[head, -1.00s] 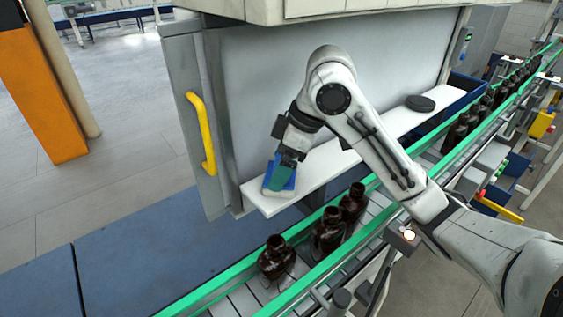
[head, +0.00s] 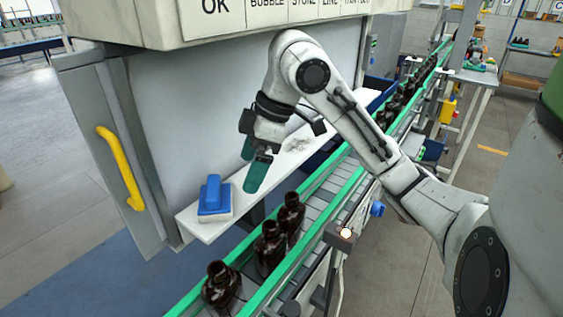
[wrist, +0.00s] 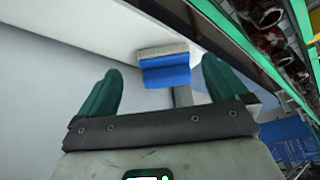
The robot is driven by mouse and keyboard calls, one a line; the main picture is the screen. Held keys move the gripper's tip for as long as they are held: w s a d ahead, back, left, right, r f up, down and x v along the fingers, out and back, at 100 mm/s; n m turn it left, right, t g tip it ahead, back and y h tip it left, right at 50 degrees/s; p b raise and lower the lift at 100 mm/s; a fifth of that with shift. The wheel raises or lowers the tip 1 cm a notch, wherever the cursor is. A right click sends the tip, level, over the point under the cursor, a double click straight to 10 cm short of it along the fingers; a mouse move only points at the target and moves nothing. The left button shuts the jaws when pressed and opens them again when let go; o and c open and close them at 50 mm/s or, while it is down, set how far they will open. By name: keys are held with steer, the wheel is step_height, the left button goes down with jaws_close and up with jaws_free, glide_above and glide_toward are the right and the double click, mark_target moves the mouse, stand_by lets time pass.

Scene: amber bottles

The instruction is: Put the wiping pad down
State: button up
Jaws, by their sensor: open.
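The wiping pad (head: 214,200), with a blue handle and a pale base, rests flat near the left end of the white shelf (head: 204,230). My gripper (head: 257,163) is open and empty, to the right of the pad and apart from it, above the shelf's front edge. In the wrist view the pad (wrist: 165,66) lies beyond the gap between my two green fingertips (wrist: 160,90), touching neither.
Brown bottles (head: 269,246) stand on the green-railed conveyor (head: 320,189) in front of the shelf. A yellow handle (head: 120,168) is on the panel at left. Behind the shelf is a grey wall (head: 190,120). A dark smudge (head: 297,145) marks the shelf.

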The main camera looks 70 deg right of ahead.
steer(key=s+d, duration=0.3)
steer(key=s, duration=0.2)
steer(key=shift+s+b, duration=0.15)
steer(key=shift+b, duration=0.25)
stand_by(0.3)
